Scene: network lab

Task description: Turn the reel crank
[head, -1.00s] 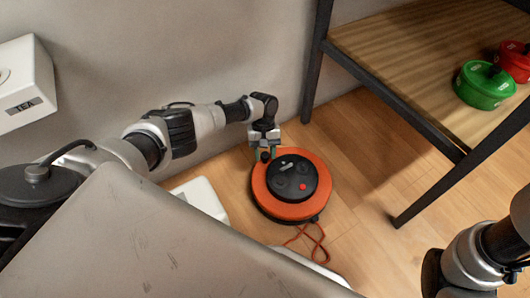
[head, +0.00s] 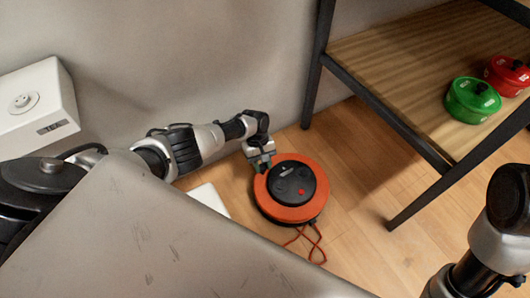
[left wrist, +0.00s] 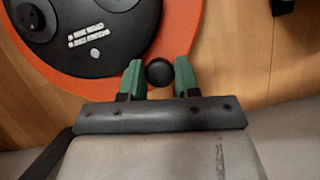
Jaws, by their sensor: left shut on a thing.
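The reel (head: 285,213) lies flat on the wooden floor, an orange disc with a black hub carrying a red dot. It also shows in the left wrist view (left wrist: 184,35), cut off at the top left. The crank's round black knob (left wrist: 159,73) stands at the disc's rim. My left gripper (head: 261,168) reaches down to the reel's upper left edge. In the left wrist view its green fingers are on either side of the knob, shut on it. In the head view I cannot make out the knob. Only part of my right arm shows; its gripper is out of frame.
An orange cord (head: 312,246) trails from the reel's near side. A grey wall (head: 200,70) is close behind the reel. Floor right of the reel is clear.

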